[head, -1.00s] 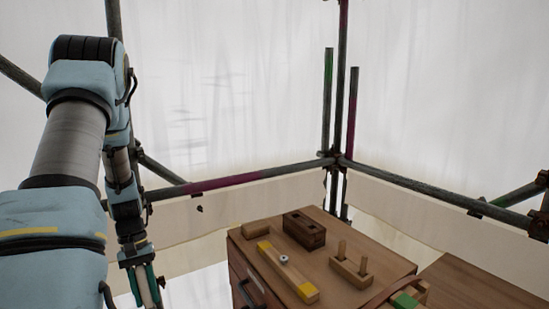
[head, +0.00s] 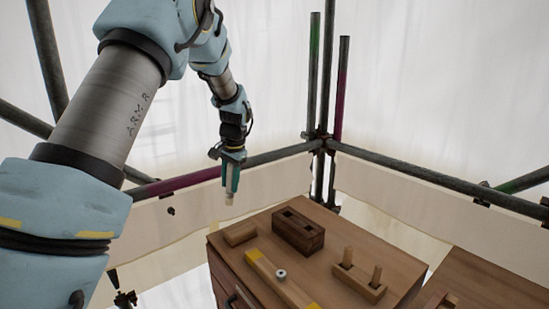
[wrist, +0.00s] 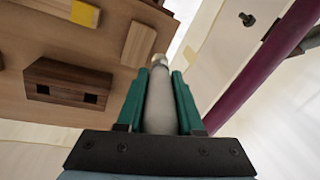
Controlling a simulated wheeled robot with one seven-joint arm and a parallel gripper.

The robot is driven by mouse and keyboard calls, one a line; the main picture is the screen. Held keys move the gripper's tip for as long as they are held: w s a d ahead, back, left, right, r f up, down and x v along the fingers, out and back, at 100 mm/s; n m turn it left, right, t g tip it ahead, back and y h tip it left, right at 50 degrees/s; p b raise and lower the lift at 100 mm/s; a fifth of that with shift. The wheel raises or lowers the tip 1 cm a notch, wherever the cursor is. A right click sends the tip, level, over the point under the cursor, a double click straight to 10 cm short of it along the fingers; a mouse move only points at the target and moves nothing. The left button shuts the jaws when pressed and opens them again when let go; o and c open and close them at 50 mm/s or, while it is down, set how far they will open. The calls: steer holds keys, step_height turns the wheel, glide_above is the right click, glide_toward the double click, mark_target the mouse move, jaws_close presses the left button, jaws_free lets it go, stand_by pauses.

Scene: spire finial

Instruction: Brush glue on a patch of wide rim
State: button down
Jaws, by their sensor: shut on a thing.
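My gripper (head: 231,176), with green fingers, hangs fingers-down behind the back left of a wooden cabinet, clear of its top. In the wrist view my gripper (wrist: 160,80) is shut on a grey, round-bodied tool with a pale tip, which looks like the glue brush (wrist: 159,108). The brush's pale tip (head: 229,199) pokes out below the fingers in the head view and touches nothing that I can see. Whether it carries glue is too small to tell. I cannot make out a wide rim in either view.
The cabinet (head: 333,238) carries a dark block with two square holes (head: 299,231), a small wooden block (head: 239,234), a yellow-ended bar (head: 265,268) and a two-peg stand (head: 358,280). Scaffold tubes (head: 428,176) run behind it, before white sheeting.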

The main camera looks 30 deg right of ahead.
steer(key=s+d+r+m+t+h, duration=0.1)
steer(key=s+d+r+m, duration=0.15)
steer(key=d, duration=0.45)
steer(key=s+d+r+m+h, duration=0.1)
steer(key=s+d+r, duration=0.1)
steer(key=d+r, duration=0.3)
steer(key=f+b, duration=0.1)
steer(key=f, duration=0.1)
steer(key=d+f+b, duration=0.1)
steer(key=f+b, duration=0.1)
steer(key=f, duration=0.1)
steer(key=shift+w+d+f, duration=0.15)
steer(key=shift+f, duration=0.15)
